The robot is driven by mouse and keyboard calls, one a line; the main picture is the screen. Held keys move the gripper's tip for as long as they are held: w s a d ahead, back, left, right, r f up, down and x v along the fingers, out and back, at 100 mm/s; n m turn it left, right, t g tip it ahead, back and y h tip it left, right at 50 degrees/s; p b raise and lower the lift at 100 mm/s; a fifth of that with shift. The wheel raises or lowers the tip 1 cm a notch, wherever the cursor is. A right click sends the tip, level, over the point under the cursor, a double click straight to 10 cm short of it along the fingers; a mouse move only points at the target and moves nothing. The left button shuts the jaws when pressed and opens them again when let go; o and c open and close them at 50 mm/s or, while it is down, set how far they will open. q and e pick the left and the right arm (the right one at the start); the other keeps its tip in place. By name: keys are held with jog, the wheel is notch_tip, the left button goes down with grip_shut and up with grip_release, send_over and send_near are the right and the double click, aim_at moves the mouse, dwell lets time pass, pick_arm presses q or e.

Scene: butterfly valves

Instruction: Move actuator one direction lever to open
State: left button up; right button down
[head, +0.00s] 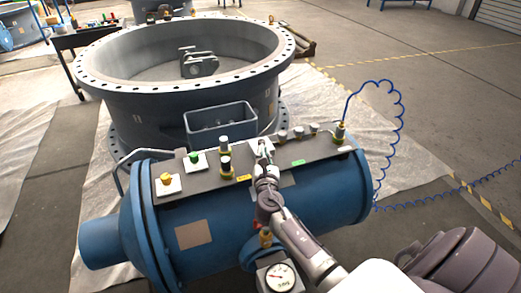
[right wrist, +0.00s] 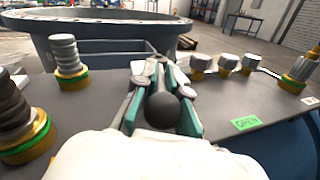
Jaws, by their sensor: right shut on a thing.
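The actuator (head: 325,195) is a blue horizontal cylinder with a dark panel (head: 190,184) on top. The direction lever has a black ball knob (right wrist: 163,111), seen in the right wrist view between my fingers. My right gripper (head: 262,148) is at the middle of the panel, and in the right wrist view its teal-padded fingers (right wrist: 161,95) are closed around the lever. The lever's shaft and base are mostly hidden by the gripper. A green OPEN label (right wrist: 245,122) lies right of the lever; a yellow label (head: 244,178) lies to its left. My left gripper is out of view.
A large grey flanged valve ring (head: 150,110) stands behind the actuator. Yellow (head: 166,180) and green (head: 194,157) knobs and several fittings stand on the panel. A coiled blue hose (head: 402,110) rises at the right. A pressure gauge (head: 281,278) sits in front, below my arm.

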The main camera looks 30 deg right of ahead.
jog(key=shift+s+d+n+t+y, duration=0.25)
jog(key=shift+n+t+y, duration=0.2)
jog(key=shift+y, duration=0.25)
jog(key=shift+d+n+t+y, duration=0.35)
jog(key=shift+n+y, duration=0.3)
jog(key=shift+y, duration=0.15)
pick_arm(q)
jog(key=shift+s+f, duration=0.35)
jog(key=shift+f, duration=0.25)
pick_arm(e)
jog(key=shift+s+d+f+n+y, duration=0.1)
jog(key=shift+d+n+y, duration=0.1)
jog(key=shift+n+y, duration=0.45)
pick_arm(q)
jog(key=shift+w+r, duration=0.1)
pick_arm(e)
jog(key=c, duration=1.2)
grip_release()
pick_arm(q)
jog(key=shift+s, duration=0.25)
pick_arm(e)
jog(key=shift+s, duration=0.15)
